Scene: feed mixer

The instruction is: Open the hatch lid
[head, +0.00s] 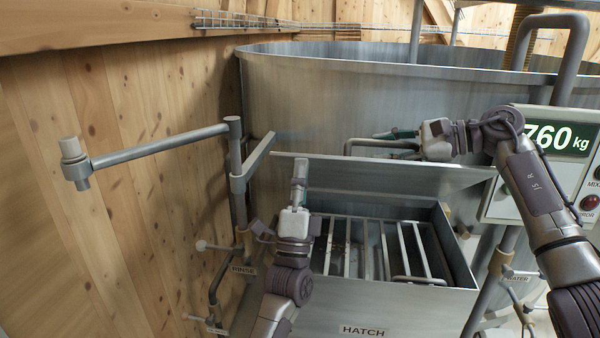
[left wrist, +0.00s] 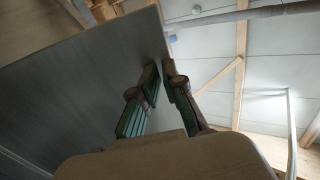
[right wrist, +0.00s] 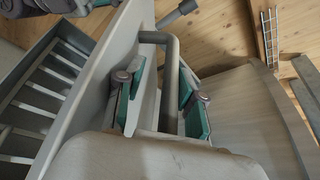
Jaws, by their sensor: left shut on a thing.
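The hatch lid (head: 400,175) is a flat grey metal plate, standing raised and tilted above the hatch box (head: 400,304). The box's barred grate shows beneath it. A bar handle (head: 350,146) sits on the lid's far side. My left gripper (head: 300,164) is shut on the lid's edge near its left end; in the left wrist view its fingertips (left wrist: 166,66) meet at the panel edge (left wrist: 90,75). My right gripper (head: 388,143) is open at the handle; in the right wrist view its fingers (right wrist: 160,85) stand apart on either side of the handle bar (right wrist: 171,75).
The large mixer tank (head: 310,85) stands behind the lid. A jointed pipe arm (head: 160,147) reaches left near the wooden wall (head: 130,215). A display panel reading 760 kg (head: 555,140) is at the right, close to my right arm. Valve pipes stand on both sides of the hatch.

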